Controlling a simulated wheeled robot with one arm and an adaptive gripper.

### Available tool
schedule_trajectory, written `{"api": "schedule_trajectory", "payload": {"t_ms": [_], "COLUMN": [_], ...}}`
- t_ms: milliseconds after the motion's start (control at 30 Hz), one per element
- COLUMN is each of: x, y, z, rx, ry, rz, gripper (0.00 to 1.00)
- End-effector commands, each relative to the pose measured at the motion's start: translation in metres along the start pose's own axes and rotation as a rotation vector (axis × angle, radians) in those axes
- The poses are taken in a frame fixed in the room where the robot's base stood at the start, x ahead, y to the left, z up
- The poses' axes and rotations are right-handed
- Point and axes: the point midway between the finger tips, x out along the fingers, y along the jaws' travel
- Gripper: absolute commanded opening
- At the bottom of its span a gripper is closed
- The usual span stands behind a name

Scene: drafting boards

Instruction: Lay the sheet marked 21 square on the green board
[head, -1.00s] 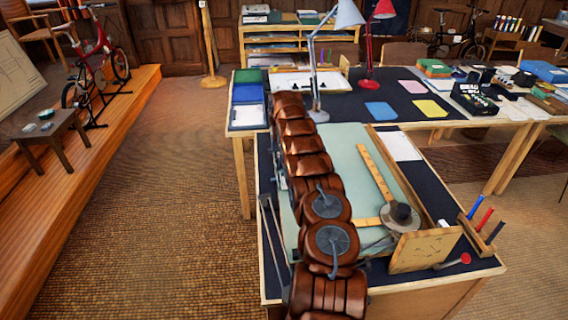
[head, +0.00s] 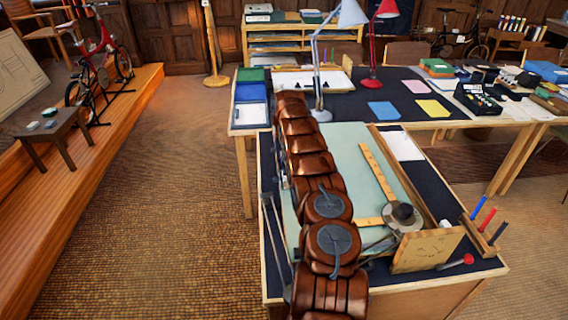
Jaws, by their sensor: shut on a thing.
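The green board (head: 345,152) lies on the near desk, with a wooden strip along its right edge. My copper-coloured arm reaches away over its left part and covers much of it. My gripper is not visible; the arm hides its own far end. A drafting machine with two yellow rulers (head: 377,174) at a right angle and a round head (head: 403,219) lies over the board's right part. A white sheet (head: 403,146) lies on the dark desk top right of the board. I can read no 21 on any sheet.
A tan panel (head: 428,251) stands tilted at the near right corner, beside a pen rack (head: 484,236) and a red-headed tool (head: 467,259). Behind is a dark table with lamps (head: 320,116), trays (head: 249,117) and coloured sheets (head: 383,109). The floor (head: 180,190) at left is clear.

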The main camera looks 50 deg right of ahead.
Motion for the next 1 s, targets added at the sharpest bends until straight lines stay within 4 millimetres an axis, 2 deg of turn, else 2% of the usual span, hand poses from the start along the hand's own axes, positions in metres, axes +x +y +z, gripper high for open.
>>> {"api": "schedule_trajectory", "payload": {"t_ms": [467,500,767,1000], "x": [0.0039,0.0040,0.0039,0.0040], "y": [-0.0002,-0.0002,-0.0001,-0.0002], "z": [-0.0001,-0.0001,0.0000,0.0001], "rx": [0.000,0.000,0.000,0.000], "ry": [0.000,0.000,0.000,0.000], "rz": [0.000,0.000,0.000,0.000], "gripper": [0.00,0.18,0.45,0.46]}}
